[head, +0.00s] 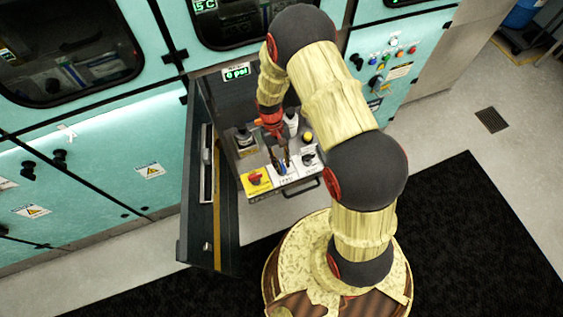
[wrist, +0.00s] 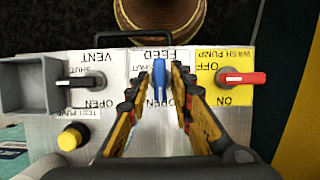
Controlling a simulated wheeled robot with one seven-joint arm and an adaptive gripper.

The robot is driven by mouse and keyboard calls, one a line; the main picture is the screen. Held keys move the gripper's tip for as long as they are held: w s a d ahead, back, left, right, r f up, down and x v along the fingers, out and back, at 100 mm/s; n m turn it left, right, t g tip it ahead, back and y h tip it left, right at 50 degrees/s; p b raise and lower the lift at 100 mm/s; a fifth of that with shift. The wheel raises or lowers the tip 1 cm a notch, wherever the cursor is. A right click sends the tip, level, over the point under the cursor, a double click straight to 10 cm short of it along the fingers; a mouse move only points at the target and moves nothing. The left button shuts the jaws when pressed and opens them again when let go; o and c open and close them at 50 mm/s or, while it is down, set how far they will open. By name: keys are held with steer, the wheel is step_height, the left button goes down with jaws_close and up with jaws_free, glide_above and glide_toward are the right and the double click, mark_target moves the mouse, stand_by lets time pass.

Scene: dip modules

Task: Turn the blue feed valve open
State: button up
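The blue feed valve handle (wrist: 160,78) stands on the white FEED plate (wrist: 151,56) in the middle of the panel. Its long side runs up and down in the wrist view, with OPEN printed near its lower end and SHUT at its upper left. My gripper (wrist: 158,95) is open, with one finger on each side of the handle. Gaps show between the handle and both fingers. In the head view, my gripper (head: 279,155) points down over the blue handle (head: 283,168), partly covering it.
A black VENT handle (wrist: 78,82) is left of the feed valve, and a red WASH PUMP handle (wrist: 243,78) is right. A yellow knob (wrist: 70,139) and grey box (wrist: 28,85) lie left. An open dark door (head: 208,190) stands beside the panel. A green display (head: 236,72) hangs behind.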

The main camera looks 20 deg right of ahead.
steer(key=shift+o, duration=0.6)
steer(key=shift+r, duration=0.1)
steer(key=shift+w+r, duration=0.25)
steer(key=shift+r, duration=0.1)
steer(key=v, duration=1.1)
steer(key=s+r+t, duration=0.3)
steer(key=s+r, duration=0.3)
steer(key=r, duration=0.5)
steer(key=s+r+t, duration=0.3)
steer(key=s+r, duration=0.3)
steer(key=r, duration=0.5)
steer(key=s+r+t+b, duration=0.1)
steer(key=s+r+t, duration=0.3)
steer(key=r, duration=0.7)
steer(key=s, duration=0.2)
steer(key=shift+s, duration=0.3)
